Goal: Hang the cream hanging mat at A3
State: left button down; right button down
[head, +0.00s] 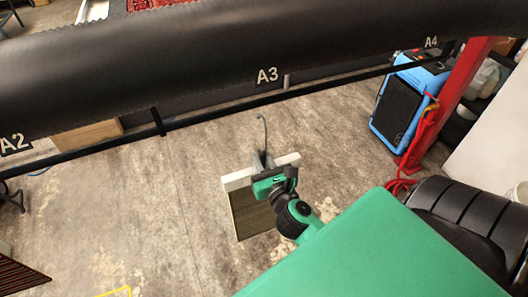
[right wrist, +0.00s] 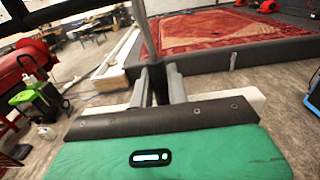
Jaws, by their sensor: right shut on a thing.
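My right gripper (head: 264,172) is shut on the cream hanging mat (head: 235,184), at the middle of its pale top bar. The mat's darker panel (head: 246,218) hangs below, partly hidden behind my gripper and wrist. A thin grey hook (head: 262,132) rises from the bar, its curved tip free in the air. In the right wrist view, the fingers (right wrist: 161,86) close around a dark stem, with the pale bar (right wrist: 254,101) behind. My left gripper is out of view.
A blue-black machine (head: 398,108) and a red post (head: 452,105) stand at right. A red rug (right wrist: 205,32) lies on a grey platform in the wrist view.

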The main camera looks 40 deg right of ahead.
jog(key=p+x, duration=0.2)
jog(key=x, duration=1)
dwell(1.1)
jog(key=shift+w+a, duration=0.1)
jog(key=shift+f+b, duration=1.5)
jog(key=shift+f, duration=0.45)
